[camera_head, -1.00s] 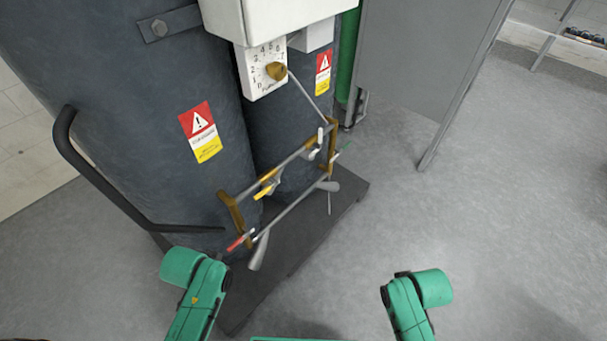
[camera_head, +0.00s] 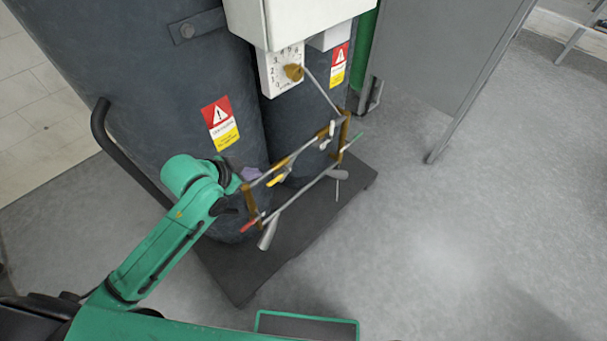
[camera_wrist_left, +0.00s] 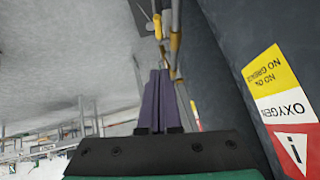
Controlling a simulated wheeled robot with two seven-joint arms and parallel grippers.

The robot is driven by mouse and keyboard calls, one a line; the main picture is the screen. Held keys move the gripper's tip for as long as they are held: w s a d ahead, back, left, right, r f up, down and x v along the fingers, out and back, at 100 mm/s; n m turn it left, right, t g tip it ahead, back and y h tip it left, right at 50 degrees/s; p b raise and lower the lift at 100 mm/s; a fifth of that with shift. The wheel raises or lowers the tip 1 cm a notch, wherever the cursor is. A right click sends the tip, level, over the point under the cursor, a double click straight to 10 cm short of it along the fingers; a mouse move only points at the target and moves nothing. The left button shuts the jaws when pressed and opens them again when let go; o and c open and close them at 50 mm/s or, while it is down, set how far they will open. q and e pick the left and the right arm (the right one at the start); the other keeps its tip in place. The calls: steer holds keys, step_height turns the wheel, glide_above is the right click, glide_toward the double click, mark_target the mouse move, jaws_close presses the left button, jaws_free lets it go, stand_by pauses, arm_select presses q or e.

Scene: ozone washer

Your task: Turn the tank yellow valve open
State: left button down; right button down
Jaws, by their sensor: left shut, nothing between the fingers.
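The tank yellow valve (camera_head: 276,180) is a small yellow lever on the upper thin pipe of the manifold in front of the dark tanks. In the left wrist view a yellow lever (camera_wrist_left: 157,26) shows ahead of the fingertips near the top. My left gripper (camera_head: 252,173) is shut and empty, its purple fingers at the left end of the manifold, left of the yellow valve. In the left wrist view its fingers (camera_wrist_left: 162,76) are together, pointing along the pipes. I cannot tell whether they touch the pipe. My right gripper is not in view.
Two dark tanks (camera_head: 160,95) stand on a dark base plate (camera_head: 240,275). Brown brackets (camera_head: 250,203) hold the pipes, with a red handle (camera_head: 248,226) and a white lever (camera_head: 324,143) nearby. A dial box (camera_head: 278,76) hangs above. Grey floor (camera_head: 430,240) is clear at right.

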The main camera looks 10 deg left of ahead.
arm_select(q)
steer(key=b, duration=0.1)
glide_above(277, 177)
steer(key=s, duration=0.3)
step_height(277, 177, down, 7)
steer(key=f, duration=0.1)
steer(key=a+f, duration=0.1)
steer(key=f, duration=0.1)
steer(key=shift+w+f, duration=0.1)
steer(key=shift+w, duration=0.1)
steer(key=shift+a+f, duration=0.1)
steer(key=shift+f, duration=0.4)
